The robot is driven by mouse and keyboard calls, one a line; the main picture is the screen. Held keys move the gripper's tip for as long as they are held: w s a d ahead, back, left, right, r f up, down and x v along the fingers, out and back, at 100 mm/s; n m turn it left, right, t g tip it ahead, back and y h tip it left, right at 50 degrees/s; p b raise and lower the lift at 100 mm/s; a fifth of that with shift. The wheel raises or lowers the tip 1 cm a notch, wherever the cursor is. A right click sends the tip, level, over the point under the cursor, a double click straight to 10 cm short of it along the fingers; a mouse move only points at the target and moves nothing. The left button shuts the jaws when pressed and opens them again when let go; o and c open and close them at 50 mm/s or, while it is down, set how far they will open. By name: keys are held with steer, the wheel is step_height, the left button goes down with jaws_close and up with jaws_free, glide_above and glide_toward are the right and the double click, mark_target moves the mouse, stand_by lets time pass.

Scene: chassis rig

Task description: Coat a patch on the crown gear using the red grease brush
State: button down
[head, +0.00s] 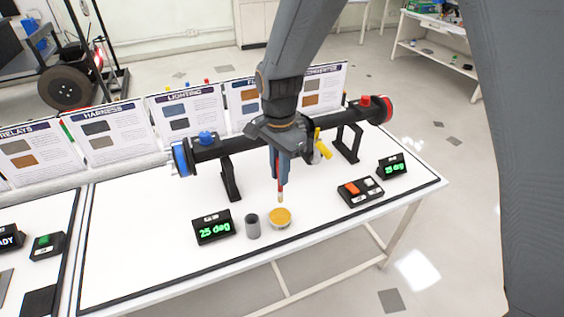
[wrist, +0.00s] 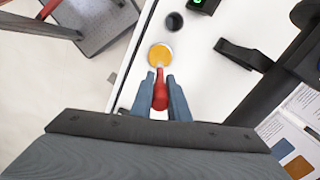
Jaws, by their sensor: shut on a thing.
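My gripper (head: 281,180) is shut on the red grease brush (head: 281,191), which points down with its pale bristle tip just above the orange grease pot (head: 280,218). In the wrist view my gripper (wrist: 161,76) has the brush's red handle (wrist: 160,98) between its fingers, and the tip appears at the edge of the grease pot (wrist: 160,55). I cannot tell if the tip touches the grease. A black axle tube (head: 228,148) lies across black stands behind my gripper. I cannot make out the crown gear; my gripper and wrist hide the middle of the axle.
A button box (head: 360,191) and a second display (head: 392,166) are at the right. A yellow lever (head: 323,146) sticks out by the axle. The white table (head: 140,265) is clear at front left.

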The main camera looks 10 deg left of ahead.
steer(key=b, duration=0.5)
glide_above(280, 202)
steer(key=shift+w+f, duration=0.2)
steer(key=shift+f, duration=1.25)
steer(key=shift+w+f, duration=0.15)
steer(key=shift+f, duration=1.3)
steer(key=shift+s+f, duration=0.1)
steer(key=shift+f, duration=0.55)
steer(key=shift+r, duration=0.15)
steer(key=shift+r+p, duration=3)
steer(key=shift+r, duration=0.45)
